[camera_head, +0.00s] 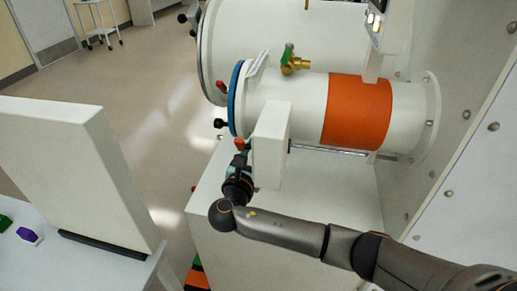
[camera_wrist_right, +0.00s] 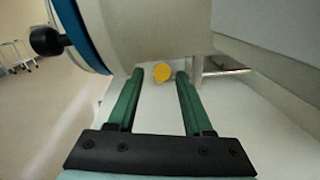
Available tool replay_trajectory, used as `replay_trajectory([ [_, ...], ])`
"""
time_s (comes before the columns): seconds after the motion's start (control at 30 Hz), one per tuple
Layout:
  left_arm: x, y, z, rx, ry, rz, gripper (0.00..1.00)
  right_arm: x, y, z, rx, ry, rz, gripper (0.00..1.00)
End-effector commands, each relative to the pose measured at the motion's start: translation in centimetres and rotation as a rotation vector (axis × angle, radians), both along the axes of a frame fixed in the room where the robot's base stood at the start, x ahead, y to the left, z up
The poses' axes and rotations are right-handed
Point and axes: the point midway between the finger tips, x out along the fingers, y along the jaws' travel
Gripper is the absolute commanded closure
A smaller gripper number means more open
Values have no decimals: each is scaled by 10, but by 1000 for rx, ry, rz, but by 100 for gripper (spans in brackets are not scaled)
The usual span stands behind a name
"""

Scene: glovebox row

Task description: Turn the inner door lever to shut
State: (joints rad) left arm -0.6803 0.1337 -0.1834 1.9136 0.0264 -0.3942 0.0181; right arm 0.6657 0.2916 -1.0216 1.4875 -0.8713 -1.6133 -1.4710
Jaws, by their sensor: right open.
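A white antechamber cylinder (camera_head: 300,100) with an orange band (camera_head: 357,112) has a blue-rimmed door (camera_head: 236,97) at its left end. A black knob (camera_head: 219,123) sits on that door, and it also shows in the right wrist view (camera_wrist_right: 46,40). My right gripper (camera_wrist_right: 157,73) is open below the cylinder, its green fingers apart. A round yellow end (camera_wrist_right: 162,72) shows between and beyond the fingertips, with nothing gripped. In the head view my right gripper (camera_head: 239,157) is small and partly hidden by a white upright block. I cannot tell which part is the inner door lever.
The white upright block (camera_head: 270,145) stands close beside my right gripper. A brass valve with a green handle (camera_head: 293,62) sits on top of the cylinder. A larger white cylinder (camera_head: 265,35) is behind. A metal rod (camera_head: 335,151) runs under the cylinder. Floor at left is open.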

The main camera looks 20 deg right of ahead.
Motion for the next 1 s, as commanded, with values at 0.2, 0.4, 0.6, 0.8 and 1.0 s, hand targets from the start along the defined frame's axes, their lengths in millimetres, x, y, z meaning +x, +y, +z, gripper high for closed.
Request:
replay_trajectory([
  [0.2, 1, 0, 1, -1, -2, 1, 50, 0, 0, 0, 0, 0, 0, 72],
  [0.4, 1, -1, 1, -2, -3, 2, 50, 0, 0, 0, -1, 1, 0, 94],
  [0.6, 1, -1, 1, -3, -2, 1, 50, 0, 0, 0, -1, 1, 0, 100],
  [0.8, 1, -1, 1, -3, -3, 1, 50, -1, 0, 0, -1, 1, 0, 100],
  [1.0, 1, -1, 1, -3, -3, 1, 50, -1, 1, 0, 0, 1, 0, 100],
])
